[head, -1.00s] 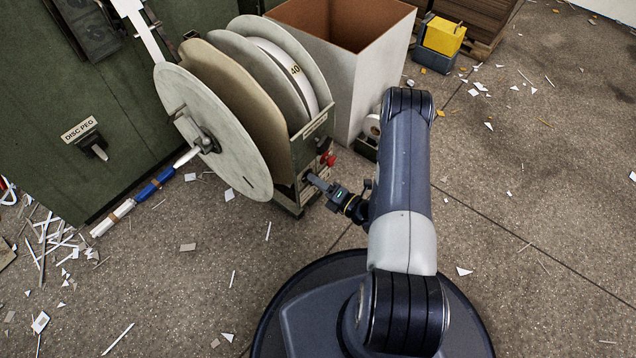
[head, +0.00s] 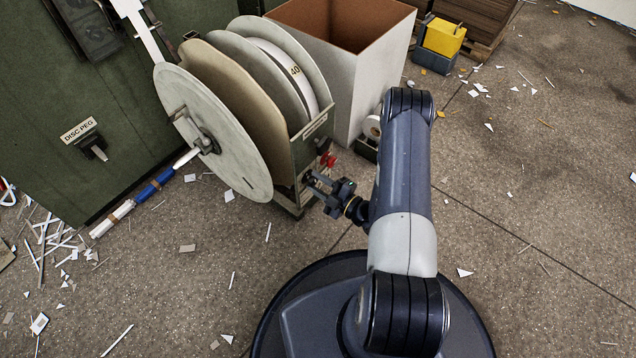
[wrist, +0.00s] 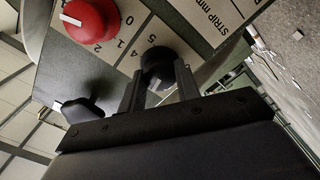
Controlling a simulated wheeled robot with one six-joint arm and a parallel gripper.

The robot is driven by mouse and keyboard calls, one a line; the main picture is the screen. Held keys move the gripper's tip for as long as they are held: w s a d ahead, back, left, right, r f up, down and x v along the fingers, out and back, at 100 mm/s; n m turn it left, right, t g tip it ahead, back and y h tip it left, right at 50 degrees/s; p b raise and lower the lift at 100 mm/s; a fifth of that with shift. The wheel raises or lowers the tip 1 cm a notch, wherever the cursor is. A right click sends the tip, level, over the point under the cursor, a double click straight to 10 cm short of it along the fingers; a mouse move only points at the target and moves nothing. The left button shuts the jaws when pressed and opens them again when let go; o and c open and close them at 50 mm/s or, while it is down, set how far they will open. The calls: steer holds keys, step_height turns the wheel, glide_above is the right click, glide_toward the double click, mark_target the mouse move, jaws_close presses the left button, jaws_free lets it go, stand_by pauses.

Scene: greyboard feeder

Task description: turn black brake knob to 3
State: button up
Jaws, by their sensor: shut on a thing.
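The black brake knob (wrist: 158,66) sits on the feeder's pale dial plate in the wrist view. My gripper (wrist: 160,78) has a finger on each side of the knob and is shut on it. A small pale mark shows on the knob between the fingers. Printed figures, including 4 and 5, show beside it; I cannot tell which figure the knob points to. In the head view my gripper (head: 320,186) is at the feeder's front end, where its fingers mostly hide the black knob.
A red knob (wrist: 90,18) is close by, at upper left in the wrist view. Another black part (wrist: 82,110) protrudes left of my fingers. The feeder's round pale disc (head: 215,135) stands left of my gripper, and a white bin (head: 350,95) behind. Scraps litter the floor.

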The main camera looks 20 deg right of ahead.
steer(key=m, duration=0.7)
stand_by(0.6)
steer(key=o, duration=1)
steer(key=shift+c, duration=0.2)
